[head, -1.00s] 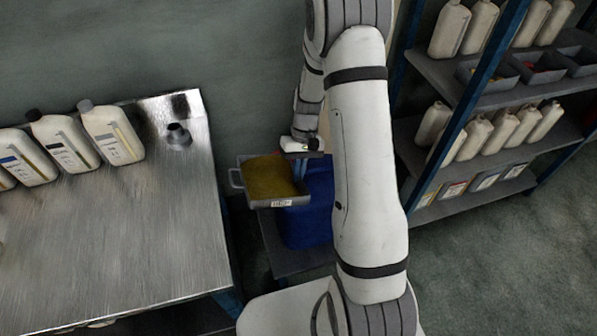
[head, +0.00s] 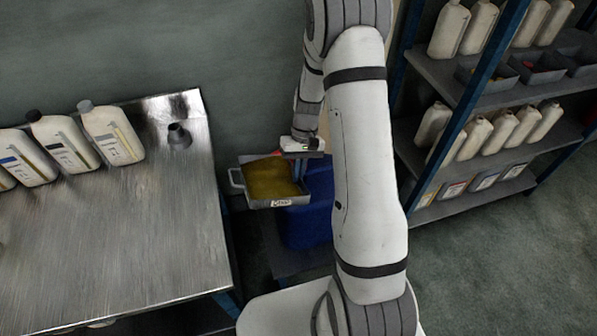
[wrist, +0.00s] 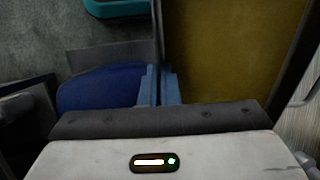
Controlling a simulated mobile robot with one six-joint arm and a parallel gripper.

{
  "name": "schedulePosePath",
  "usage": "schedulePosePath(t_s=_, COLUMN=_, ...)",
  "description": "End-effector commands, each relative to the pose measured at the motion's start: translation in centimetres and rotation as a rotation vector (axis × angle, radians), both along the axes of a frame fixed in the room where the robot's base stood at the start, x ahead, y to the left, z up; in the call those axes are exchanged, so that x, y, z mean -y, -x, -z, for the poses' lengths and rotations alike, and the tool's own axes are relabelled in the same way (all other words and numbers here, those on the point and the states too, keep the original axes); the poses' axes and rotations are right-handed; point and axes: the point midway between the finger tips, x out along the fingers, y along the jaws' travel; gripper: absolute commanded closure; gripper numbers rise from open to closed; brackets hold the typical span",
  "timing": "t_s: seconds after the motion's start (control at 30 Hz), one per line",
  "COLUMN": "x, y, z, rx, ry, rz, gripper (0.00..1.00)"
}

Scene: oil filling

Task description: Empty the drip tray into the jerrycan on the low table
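The drip tray (head: 263,203) is a grey shallow pan with amber oil in it, a handle on its left side and a small label on its front wall. It is held up over the low table, beside and partly over the blue jerrycan (head: 312,205). My gripper (head: 298,172) is at the tray's right end. In the wrist view its blue fingers (wrist: 164,86) are close together at the tray's edge (wrist: 168,40), shut on it. The jerrycan shows left of the fingers in the wrist view (wrist: 100,88). Its opening is not clearly visible.
The low table (head: 285,262) is partly hidden by my arm. A metal workbench (head: 130,230) at left bears several white bottles (head: 112,133) and a dark funnel-like piece (head: 178,136). Shelves (head: 470,160) with bottles and bins stand at right. A red item (head: 279,152) shows behind the tray.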

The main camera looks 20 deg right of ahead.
Motion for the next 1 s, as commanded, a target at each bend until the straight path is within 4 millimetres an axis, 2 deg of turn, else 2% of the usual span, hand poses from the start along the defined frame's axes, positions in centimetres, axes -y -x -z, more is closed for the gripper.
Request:
schedulePosePath(t_s=0.53, x=0.4, y=-0.7, z=-1.4, rx=-0.120, ry=-0.078, rz=0.001, gripper=1.00)
schedulePosePath(t_s=1.0, x=0.5, y=-0.8, z=-1.5, rx=-0.143, ry=-0.094, rz=0.000, gripper=1.00)
